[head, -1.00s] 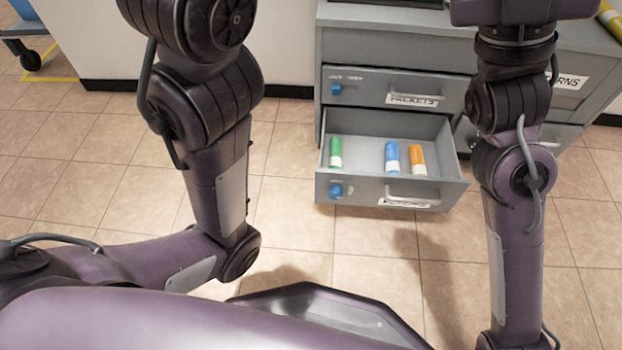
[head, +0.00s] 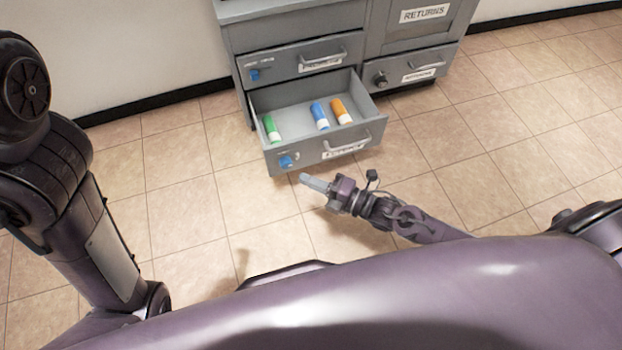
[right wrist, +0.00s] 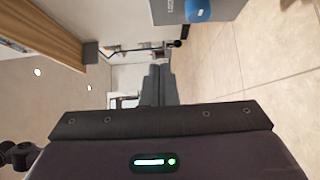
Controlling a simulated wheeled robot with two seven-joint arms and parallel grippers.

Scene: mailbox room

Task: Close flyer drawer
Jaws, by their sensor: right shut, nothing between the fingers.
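The flyer drawer (head: 321,157) is the bottom left drawer of the grey cabinet and is pulled out in the head view. It has a bar handle, a white label and a blue knob (head: 288,161) on its front. Inside lie a green roll (head: 271,129), a blue roll (head: 319,116) and an orange roll (head: 341,111). My right gripper (head: 303,178) is shut and empty, just in front of the drawer front near the blue knob, seemingly apart from it. Its shut fingers also show in the right wrist view (right wrist: 159,85). My left gripper is not in view.
The packets drawer (head: 300,65) above is shut. To the right are a returns door (head: 424,14) and a shut lower drawer (head: 415,72). The tiled floor (head: 180,190) before the cabinet is clear. My left arm is at the left edge.

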